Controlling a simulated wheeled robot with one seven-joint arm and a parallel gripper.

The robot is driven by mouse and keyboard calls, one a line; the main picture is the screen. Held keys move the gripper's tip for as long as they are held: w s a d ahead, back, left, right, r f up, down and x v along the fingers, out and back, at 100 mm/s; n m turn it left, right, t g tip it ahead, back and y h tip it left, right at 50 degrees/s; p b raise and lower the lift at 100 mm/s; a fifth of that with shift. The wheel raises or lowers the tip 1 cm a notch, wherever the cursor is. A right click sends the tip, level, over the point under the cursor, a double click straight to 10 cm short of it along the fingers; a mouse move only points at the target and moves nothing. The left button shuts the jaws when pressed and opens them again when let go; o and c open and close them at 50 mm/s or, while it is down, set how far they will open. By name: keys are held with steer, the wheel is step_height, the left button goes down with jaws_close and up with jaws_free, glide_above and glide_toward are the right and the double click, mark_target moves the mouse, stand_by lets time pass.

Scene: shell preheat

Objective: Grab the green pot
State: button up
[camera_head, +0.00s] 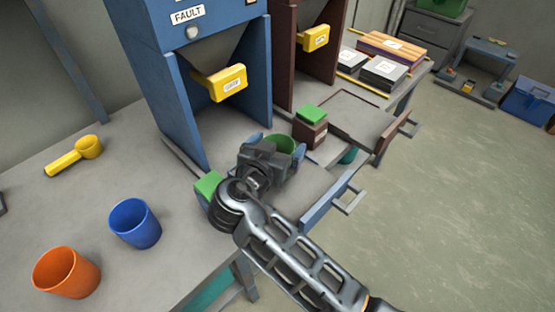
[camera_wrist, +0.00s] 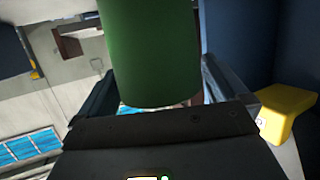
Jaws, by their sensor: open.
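The green pot (camera_head: 286,143) stands upright in front of the blue machine, partly hidden behind my gripper (camera_head: 277,148). In the wrist view the green pot (camera_wrist: 150,50) fills the upper middle. My gripper (camera_wrist: 155,90) is open there, with one finger on each side of the pot. A narrow gap shows between the pot and the left finger; I cannot tell if the right finger touches it.
The blue machine (camera_head: 185,80) with a yellow handle (camera_head: 227,83) rises behind. A brown block with a green top (camera_head: 310,127) stands to the right. A blue cup (camera_head: 135,224), an orange cup (camera_head: 66,271) and a yellow scoop (camera_head: 77,156) are at the left.

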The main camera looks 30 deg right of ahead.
steer(key=c, duration=1.4)
steer(key=shift+r, duration=0.1)
